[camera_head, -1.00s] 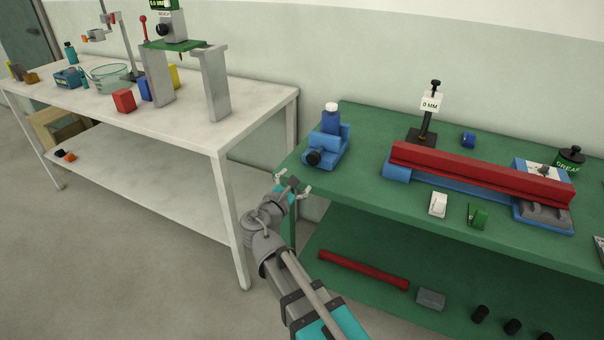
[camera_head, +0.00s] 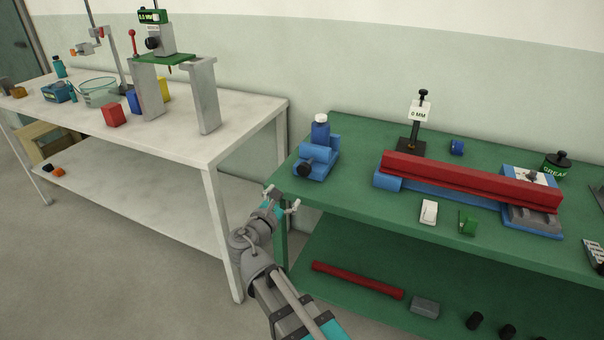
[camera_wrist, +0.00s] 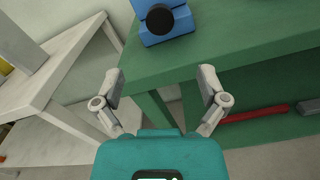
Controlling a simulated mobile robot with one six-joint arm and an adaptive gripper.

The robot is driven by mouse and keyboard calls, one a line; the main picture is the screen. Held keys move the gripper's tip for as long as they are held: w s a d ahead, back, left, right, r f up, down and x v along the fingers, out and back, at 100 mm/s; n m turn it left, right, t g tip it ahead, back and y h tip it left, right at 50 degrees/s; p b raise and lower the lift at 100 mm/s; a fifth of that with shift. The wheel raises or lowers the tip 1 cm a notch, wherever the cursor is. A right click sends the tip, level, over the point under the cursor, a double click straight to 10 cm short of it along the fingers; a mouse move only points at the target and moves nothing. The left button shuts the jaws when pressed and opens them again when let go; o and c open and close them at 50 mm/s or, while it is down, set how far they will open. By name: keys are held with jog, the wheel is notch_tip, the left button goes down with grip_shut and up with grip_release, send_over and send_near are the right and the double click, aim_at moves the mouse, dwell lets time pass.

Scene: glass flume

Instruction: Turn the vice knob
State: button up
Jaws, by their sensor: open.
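The blue vice (camera_head: 318,158) stands at the left end of the green table, with a blue, white-capped bottle (camera_head: 320,130) held upright in it or just behind it; I cannot tell which. Its black round knob (camera_head: 304,168) faces the front left. In the wrist view the knob (camera_wrist: 160,20) and part of the vice (camera_wrist: 178,36) show at the top, beyond my fingertips. My gripper (camera_head: 281,203) is open and empty, in front of and below the knob, by the table's front left corner. In the wrist view its two fingers (camera_wrist: 160,78) are spread wide, apart from the knob.
The green table (camera_head: 350,190) carries a red beam (camera_head: 470,182) on a blue base, a white switch (camera_head: 429,212) and a gauge stand (camera_head: 412,143). The white bench (camera_head: 190,145) stands close on the left. The green table's edge lies beside my gripper.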

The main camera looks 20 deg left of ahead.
aim_at(303, 172)
jog(key=n, duration=0.2)
jog(key=s+n, duration=0.1)
jog(key=n, duration=0.1)
jog(key=shift+n, duration=0.3)
jog(key=w, duration=0.9)
jog(key=w+d, duration=0.1)
jog(key=w, duration=0.3)
jog(key=shift+w, duration=0.35)
jog(key=c, duration=1.1)
jog(key=shift+c, duration=0.2)
jog(key=shift+m, duration=0.5)
